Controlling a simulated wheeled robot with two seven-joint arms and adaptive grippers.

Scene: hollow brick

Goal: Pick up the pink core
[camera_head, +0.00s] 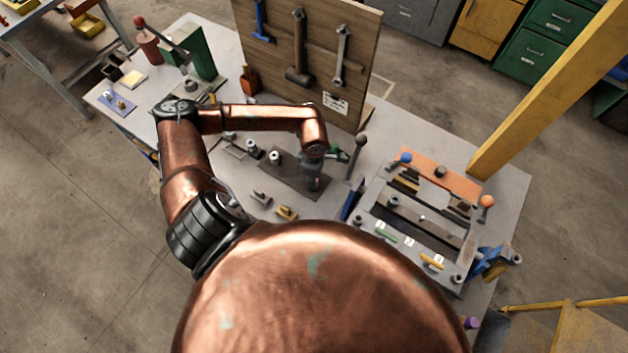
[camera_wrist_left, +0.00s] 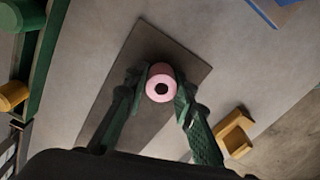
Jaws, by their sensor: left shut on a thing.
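In the head view my left gripper (camera_head: 313,181) points down over the same plate (camera_head: 283,180), and the core is not distinguishable there. My right gripper is not in view.
A tan block (camera_wrist_left: 233,133) lies beside the plate. A metal fixture with an orange back plate (camera_head: 428,167) stands to the right. A wooden tool board (camera_head: 304,88) rises behind my gripper. Small metal parts (camera_head: 274,157) lie to the left.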

